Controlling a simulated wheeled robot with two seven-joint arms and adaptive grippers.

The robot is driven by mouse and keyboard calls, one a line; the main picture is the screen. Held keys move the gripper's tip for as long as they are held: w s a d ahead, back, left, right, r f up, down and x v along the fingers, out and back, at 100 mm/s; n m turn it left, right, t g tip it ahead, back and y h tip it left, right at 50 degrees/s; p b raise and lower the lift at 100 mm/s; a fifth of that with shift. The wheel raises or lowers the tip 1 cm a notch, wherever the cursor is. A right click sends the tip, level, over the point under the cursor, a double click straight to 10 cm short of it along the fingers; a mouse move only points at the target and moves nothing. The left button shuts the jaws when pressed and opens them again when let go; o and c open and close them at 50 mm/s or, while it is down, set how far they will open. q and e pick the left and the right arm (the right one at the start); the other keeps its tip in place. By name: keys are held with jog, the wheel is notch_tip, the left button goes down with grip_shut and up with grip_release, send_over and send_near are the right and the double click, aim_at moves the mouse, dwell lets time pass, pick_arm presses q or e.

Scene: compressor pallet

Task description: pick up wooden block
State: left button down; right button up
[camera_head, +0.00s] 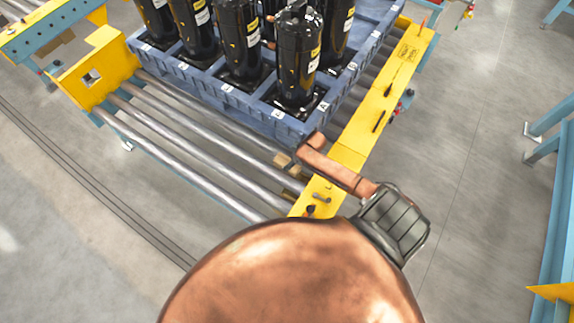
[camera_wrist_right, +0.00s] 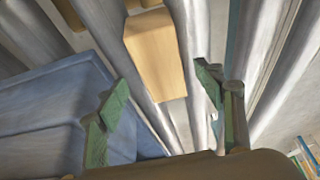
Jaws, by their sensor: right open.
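The wooden block (camera_wrist_right: 155,55) is a light tan rectangular piece among the metal rollers in the right wrist view. In the head view it is a small tan piece (camera_head: 283,160) by the near corner of the blue pallet. My right gripper (camera_wrist_right: 163,90) is open, with its two green fingertips apart at either side of the block's near end. Nothing is held, and I cannot tell whether a finger touches it. In the head view the right gripper (camera_head: 308,150) is seen from above beside the block, its fingers mostly hidden. My left gripper is not in view.
The blue pallet (camera_head: 200,92) carries several black compressors (camera_head: 297,60) and stands close to the right gripper. The yellow conveyor rail (camera_head: 365,125) runs beneath my right arm. Open grey floor lies to the right.

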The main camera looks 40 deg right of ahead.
aim_at(288, 162)
jog(key=shift+b+x, duration=0.7)
jog(key=shift+x, duration=1.55)
jog(key=shift+w+a, duration=0.1)
jog(key=shift+w, duration=0.05)
jog(key=shift+f, duration=0.2)
jog(key=shift+c, duration=0.3)
jog(key=c, duration=1.3)
